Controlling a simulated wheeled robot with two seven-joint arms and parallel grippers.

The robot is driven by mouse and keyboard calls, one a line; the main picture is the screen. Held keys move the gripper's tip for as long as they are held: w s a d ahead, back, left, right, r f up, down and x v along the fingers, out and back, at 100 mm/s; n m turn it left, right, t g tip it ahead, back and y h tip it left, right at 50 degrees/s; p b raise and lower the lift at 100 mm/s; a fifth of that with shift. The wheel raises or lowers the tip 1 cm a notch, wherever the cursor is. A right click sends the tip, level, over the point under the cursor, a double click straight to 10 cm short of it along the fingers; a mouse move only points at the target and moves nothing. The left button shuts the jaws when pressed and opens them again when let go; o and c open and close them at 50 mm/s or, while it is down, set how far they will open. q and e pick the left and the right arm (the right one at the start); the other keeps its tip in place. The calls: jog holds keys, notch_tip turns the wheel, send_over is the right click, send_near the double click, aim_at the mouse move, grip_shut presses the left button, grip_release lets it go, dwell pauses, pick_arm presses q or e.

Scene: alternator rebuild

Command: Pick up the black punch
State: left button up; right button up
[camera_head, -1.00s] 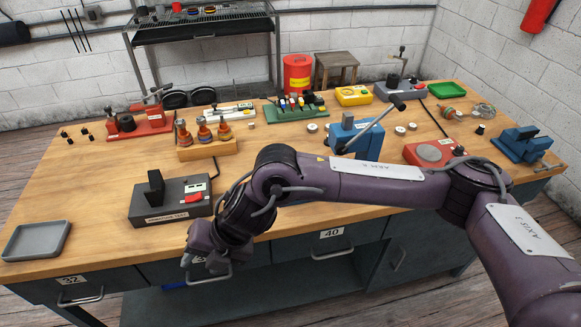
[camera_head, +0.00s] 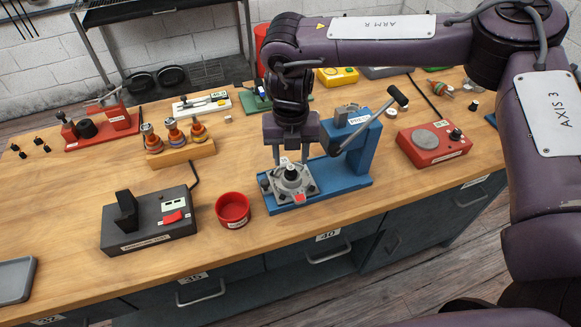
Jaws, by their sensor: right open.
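My right gripper (camera_head: 290,157) points down over the blue press (camera_head: 360,150), its fingers spread just above a round grey metal part (camera_head: 291,178) on the press base. I cannot tell whether the fingertips touch that part. The green rack (camera_head: 254,101) stands behind, mostly hidden by my right arm. Small dark tool ends show at its visible side, but I cannot make out a black punch for certain. My left gripper is not in view.
A red cup (camera_head: 233,209) stands left of the press, beside a dark tester box (camera_head: 150,220). A red unit (camera_head: 434,145) stands to the right. The front centre bench edge is clear.

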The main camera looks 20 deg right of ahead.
aim_at(291, 167)
jog(key=f, duration=0.1)
jog(key=w+f+p, duration=0.1)
jog(key=f, duration=0.1)
jog(key=shift+d, duration=0.2)
jog(key=shift+f, duration=0.85)
jog(key=c, duration=0.6)
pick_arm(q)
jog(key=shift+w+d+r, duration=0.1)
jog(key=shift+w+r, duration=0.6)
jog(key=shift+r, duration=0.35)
pick_arm(e)
grip_shut()
